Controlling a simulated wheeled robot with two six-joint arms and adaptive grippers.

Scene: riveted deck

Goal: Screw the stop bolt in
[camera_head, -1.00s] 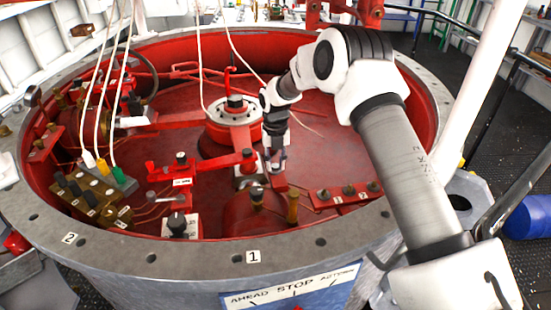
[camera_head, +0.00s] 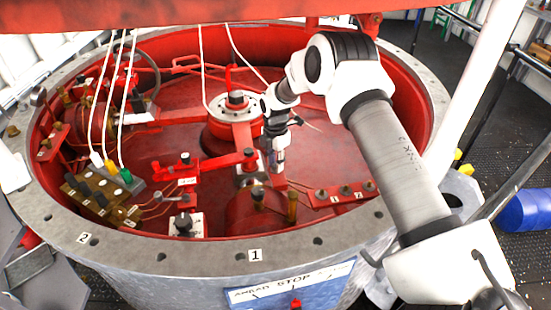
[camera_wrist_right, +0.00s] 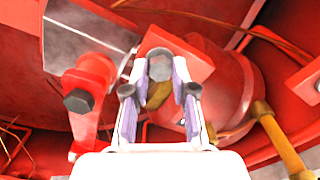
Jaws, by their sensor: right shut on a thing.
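In the right wrist view, my right gripper (camera_wrist_right: 160,72) is shut on the stop bolt (camera_wrist_right: 159,65), whose grey head sits between the fingertips. A brassy part shows below the head. A red block (camera_wrist_right: 190,62) lies right behind the bolt. I cannot tell how deep the bolt sits in it. The lever's end, with a dark hex head (camera_wrist_right: 78,101), is to the left and apart from the fingers. My left gripper is not in view.
A grey flanged rim (camera_head: 203,251) rings the well. Brass posts (camera_head: 292,205) stand close to the gripper. A red hub (camera_head: 236,110), a valve block with white, yellow and green plugs (camera_head: 110,165) and hanging white lines are nearby. A red beam (camera_head: 200,12) crosses the top.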

